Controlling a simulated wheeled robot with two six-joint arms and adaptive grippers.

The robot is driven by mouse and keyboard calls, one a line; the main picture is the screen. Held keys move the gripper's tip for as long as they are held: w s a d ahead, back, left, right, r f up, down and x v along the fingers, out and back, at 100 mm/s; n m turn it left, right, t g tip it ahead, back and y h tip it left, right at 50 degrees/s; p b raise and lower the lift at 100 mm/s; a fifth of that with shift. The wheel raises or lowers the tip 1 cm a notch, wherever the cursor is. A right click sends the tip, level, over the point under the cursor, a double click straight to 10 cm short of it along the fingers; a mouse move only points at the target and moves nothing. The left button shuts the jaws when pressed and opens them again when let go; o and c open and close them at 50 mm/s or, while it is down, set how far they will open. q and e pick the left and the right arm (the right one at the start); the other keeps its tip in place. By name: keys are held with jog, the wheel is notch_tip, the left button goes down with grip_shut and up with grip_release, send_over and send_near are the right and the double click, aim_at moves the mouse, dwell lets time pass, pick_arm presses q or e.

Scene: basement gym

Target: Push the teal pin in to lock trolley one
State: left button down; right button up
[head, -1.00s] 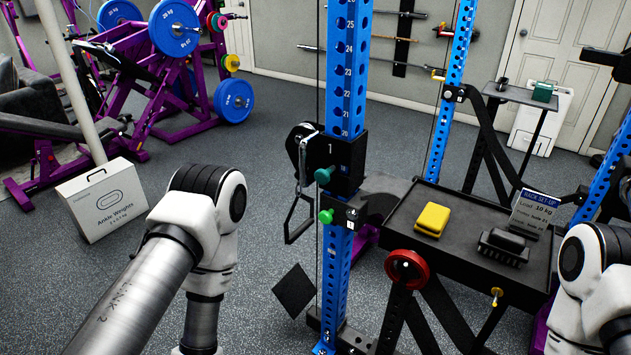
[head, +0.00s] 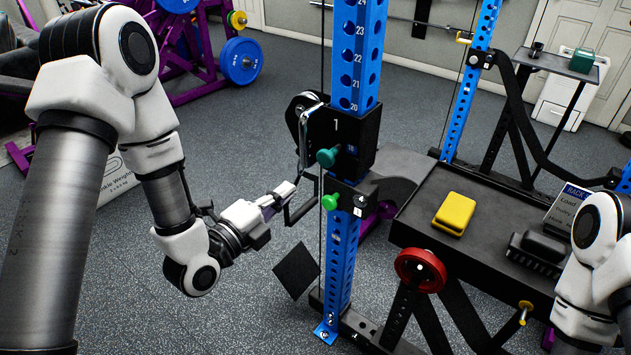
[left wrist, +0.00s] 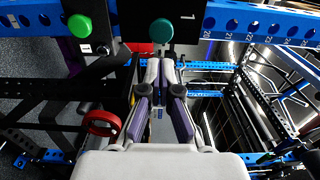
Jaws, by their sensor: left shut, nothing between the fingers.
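Trolley one, a black block marked "1" (head: 365,135), sits on the blue upright (head: 362,60). The teal pin (head: 328,157) sticks out of its lower front. In the left wrist view, the teal pin (left wrist: 162,29) is just beyond my fingertips. A green knob (head: 329,202) sits below it on the upright. My left gripper (head: 291,188) is shut and empty, left of and lower than the teal pin in the head view, with a gap between. Its closed fingertips (left wrist: 160,66) show in the left wrist view. My right arm shows at the right edge; its gripper is out of view.
A black tray (head: 428,215) right of the upright holds a yellow block (head: 454,214) and a black object (head: 538,252). A red ring (head: 420,270) is at its front. A cable and metal handle hang beside the trolley. Open floor lies left of the upright.

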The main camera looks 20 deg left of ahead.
aim_at(323, 159)
pick_arm(q)
jog(key=p+x, duration=0.1)
jog(key=x, duration=0.8)
jog(key=shift+p, duration=0.35)
jog(key=shift+w+d, duration=0.1)
jog(key=shift+w, duration=0.3)
pick_arm(e)
jog(key=shift+r, duration=0.1)
pick_arm(q)
jog(key=shift+b+x, duration=0.5)
jog(key=shift+x, duration=0.7)
jog(key=shift+r, duration=0.1)
pick_arm(e)
jog(key=shift+f, duration=0.4)
